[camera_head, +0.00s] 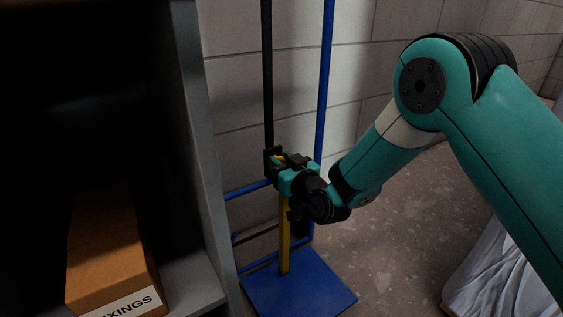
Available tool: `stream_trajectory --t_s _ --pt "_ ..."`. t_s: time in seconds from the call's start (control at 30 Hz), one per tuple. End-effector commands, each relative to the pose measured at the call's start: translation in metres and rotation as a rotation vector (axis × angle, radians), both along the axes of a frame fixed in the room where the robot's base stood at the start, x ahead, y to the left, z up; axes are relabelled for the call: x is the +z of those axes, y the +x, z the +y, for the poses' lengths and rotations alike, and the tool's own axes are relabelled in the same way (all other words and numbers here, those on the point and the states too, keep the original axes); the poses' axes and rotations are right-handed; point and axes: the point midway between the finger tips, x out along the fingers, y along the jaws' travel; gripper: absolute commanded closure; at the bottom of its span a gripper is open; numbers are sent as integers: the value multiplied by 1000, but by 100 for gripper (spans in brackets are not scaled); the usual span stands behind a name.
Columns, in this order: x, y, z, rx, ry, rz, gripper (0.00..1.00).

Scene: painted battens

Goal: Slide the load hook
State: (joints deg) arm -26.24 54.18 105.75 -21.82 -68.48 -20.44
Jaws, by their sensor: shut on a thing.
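My gripper (275,160), at the end of my teal arm, is shut on a small yellow part beside the black upright rail, which I take for the load hook (280,160). The jaws and wrist cover most of the hook, so its shape is hidden. The black rail (267,80) rises above the gripper. A yellow upright bar (284,240) runs from below the gripper down to the blue base plate (300,287).
A blue frame post (324,80) stands just right of the rail, against a pale block wall (225,90). A dark shelf unit with a grey upright (205,160) and a cardboard box (110,250) is close on the left. Pale sheeting (505,265) lies at lower right.

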Motion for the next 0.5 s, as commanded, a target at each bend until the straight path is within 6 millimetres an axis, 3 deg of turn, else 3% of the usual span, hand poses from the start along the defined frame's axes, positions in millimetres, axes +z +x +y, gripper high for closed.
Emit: stream_trajectory --t_s 0.27,0.3,0.4,0.5 --pt "-1 0 -1 -2 -3 2 100" --pt "-1 0 -1 -3 -3 2 66" --pt "-1 0 -1 -2 -2 1 44" --pt "0 0 -1 -2 -1 1 44"
